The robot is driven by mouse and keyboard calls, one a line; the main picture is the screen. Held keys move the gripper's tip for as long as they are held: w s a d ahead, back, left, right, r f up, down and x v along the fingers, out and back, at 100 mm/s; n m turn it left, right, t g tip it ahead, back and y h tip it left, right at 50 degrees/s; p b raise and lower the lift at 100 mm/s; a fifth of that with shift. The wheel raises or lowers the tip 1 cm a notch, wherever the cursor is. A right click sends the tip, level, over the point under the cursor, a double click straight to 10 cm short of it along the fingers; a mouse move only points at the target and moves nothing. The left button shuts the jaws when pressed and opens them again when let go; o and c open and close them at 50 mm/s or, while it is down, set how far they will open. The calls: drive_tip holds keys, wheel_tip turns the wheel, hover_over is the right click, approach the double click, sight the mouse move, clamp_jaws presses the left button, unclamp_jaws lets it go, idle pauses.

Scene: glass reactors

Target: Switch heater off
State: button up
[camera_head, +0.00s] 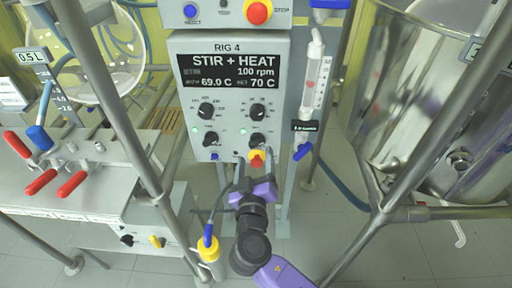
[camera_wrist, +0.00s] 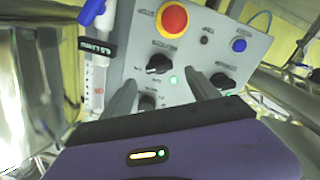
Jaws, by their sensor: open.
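The RIG 4 control box (camera_head: 183,120) faces me with its screen (camera_head: 236,69) reading "STIR + HEAT", 100 rpm, 69.0 C and 70 C. Below it are two upper knobs, left (camera_head: 206,110) and right (camera_head: 257,110), and two lower knobs, left (camera_head: 211,139) and right (camera_head: 257,140). A green light glows by each lower knob. The knob labels are too small to read. My gripper (camera_head: 255,158) is open and empty before the lower right part. In the wrist view the lower right knob (camera_wrist: 158,63) lies between and just beyond the fingertips (camera_wrist: 160,79); contact is unclear.
A red-and-yellow stop button (camera_wrist: 172,19) and a blue button (camera_wrist: 239,45) sit at the panel's lower edge. A glass tube (camera_head: 316,75) with a blue valve hangs to the right. Metal posts (camera_head: 130,110) and a steel vessel (camera_head: 405,95) flank the box. Red-handled clamps (camera_head: 40,182) are at left.

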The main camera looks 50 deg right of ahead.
sight(255, 146)
drive_tip(key=x, duration=0.5)
drive_tip(key=shift+w+d, duration=0.2)
drive_tip(key=shift+d, duration=0.1)
drive_tip(key=shift+c, duration=0.2)
drive_tip(key=c, duration=1.3)
drive_tip(key=shift+n, duration=0.3)
drive_tip(key=n+p, duration=0.2)
drive_tip(key=n, duration=0.3)
drive_tip(key=shift+a+n, duration=0.1)
drive_tip(key=shift+n, duration=0.2)
drive_tip(key=n+p, duration=0.2)
drive_tip(key=n, duration=0.3)
drive_tip(key=shift+f+n, duration=0.15)
drive_tip(key=shift+n, duration=0.15)
